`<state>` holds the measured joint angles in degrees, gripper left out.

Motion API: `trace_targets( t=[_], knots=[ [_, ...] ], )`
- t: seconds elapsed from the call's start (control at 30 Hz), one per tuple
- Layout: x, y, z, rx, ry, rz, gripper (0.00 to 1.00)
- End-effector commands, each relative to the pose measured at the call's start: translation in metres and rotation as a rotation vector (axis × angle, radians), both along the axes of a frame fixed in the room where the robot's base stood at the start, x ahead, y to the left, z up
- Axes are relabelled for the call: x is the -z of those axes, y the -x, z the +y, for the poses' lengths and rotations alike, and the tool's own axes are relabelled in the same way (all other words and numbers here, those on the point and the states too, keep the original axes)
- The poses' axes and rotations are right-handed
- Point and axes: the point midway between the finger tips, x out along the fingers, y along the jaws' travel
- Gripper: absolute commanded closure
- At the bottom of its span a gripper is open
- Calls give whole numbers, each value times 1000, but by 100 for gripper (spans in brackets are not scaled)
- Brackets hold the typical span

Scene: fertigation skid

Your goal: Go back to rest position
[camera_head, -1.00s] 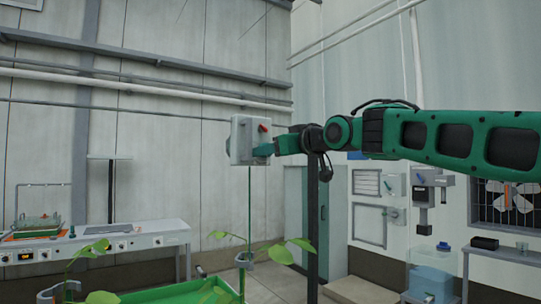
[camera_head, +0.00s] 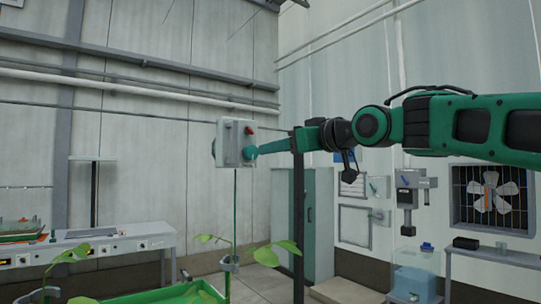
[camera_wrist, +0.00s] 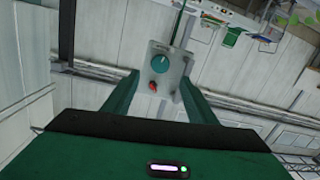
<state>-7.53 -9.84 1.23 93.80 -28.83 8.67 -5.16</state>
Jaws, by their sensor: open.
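My gripper (camera_head: 262,150) is at the end of my green arm, reaching left across the head view, close to a grey control box (camera_head: 235,145) with a red knob and a teal knob. In the wrist view the two green fingers of my gripper (camera_wrist: 160,86) are spread apart, and the box (camera_wrist: 163,72) shows between and beyond them. Nothing is held between the fingers. Whether a finger touches the box cannot be told.
A dark post (camera_head: 298,215) stands just below my arm. A green tray (camera_head: 165,295) with leafy plants is at the bottom. A white bench (camera_head: 120,245) is at left. A water tank (camera_head: 415,272), a shelf (camera_head: 505,257) and a wall fan (camera_head: 490,190) are at right.

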Motion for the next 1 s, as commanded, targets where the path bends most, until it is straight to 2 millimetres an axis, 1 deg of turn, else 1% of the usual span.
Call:
trace_targets(
  t=[0.13, 0.57, 0.67, 0.77, 0.83, 0.87, 0.9, 0.97, 1.0],
  knots=[
    [0, 4, -4, 1, 0, 1, 48],
    [0, 4, -4, 1, 1, 1, 48],
    [5, 3, -8, 11, 4, 13, 48],
    [25, -1, -27, 56, 18, 58, 48],
    [49, -4, -50, 106, 34, 115, 48],
    [62, -5, -62, 135, 43, 147, 48],
    [80, -5, -80, 173, 54, 191, 48],
    [109, -3, -107, 234, 68, 260, 48],
    [128, 0, -125, 272, 76, 308, 48]
  ],
)
